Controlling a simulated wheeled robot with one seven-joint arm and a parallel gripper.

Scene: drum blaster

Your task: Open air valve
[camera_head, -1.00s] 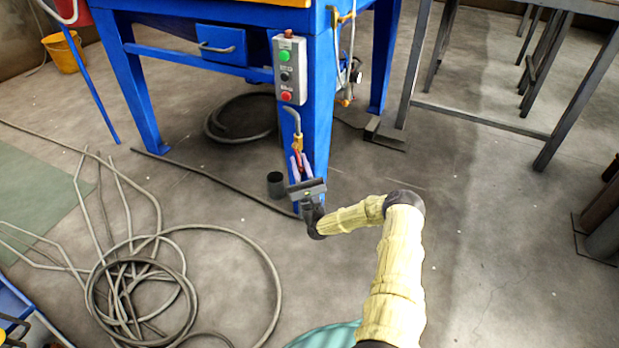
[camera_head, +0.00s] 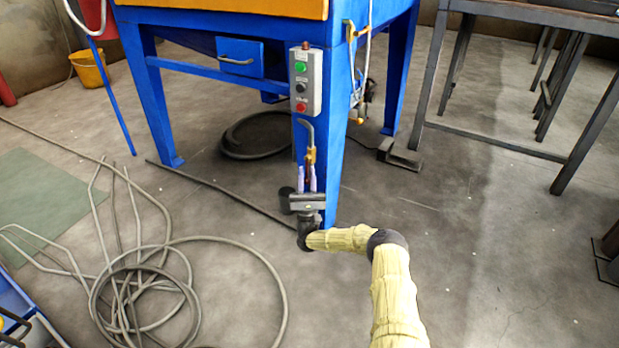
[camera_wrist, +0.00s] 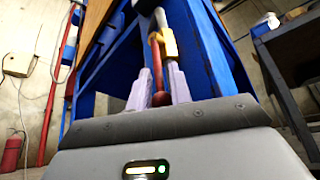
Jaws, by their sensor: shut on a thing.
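The air valve is a brass fitting (camera_head: 311,155) on a bent grey pipe at the front blue leg of the cabinet. It also shows in the wrist view as a yellow brass body (camera_wrist: 168,43) with a red lever (camera_wrist: 155,85) hanging down from it. My gripper (camera_head: 308,178) is just below the brass fitting, pointing up at it. In the wrist view its two pale purple fingers (camera_wrist: 160,88) stand on either side of the red lever's lower end and are shut on it. The contact itself is hard to make out.
The blue cabinet leg (camera_head: 331,180) stands close behind my gripper. A control box (camera_head: 305,80) with buttons is above the valve. Coiled hoses (camera_head: 145,290) lie on the floor at left. A dark metal table (camera_head: 500,150) stands at right; the floor before it is clear.

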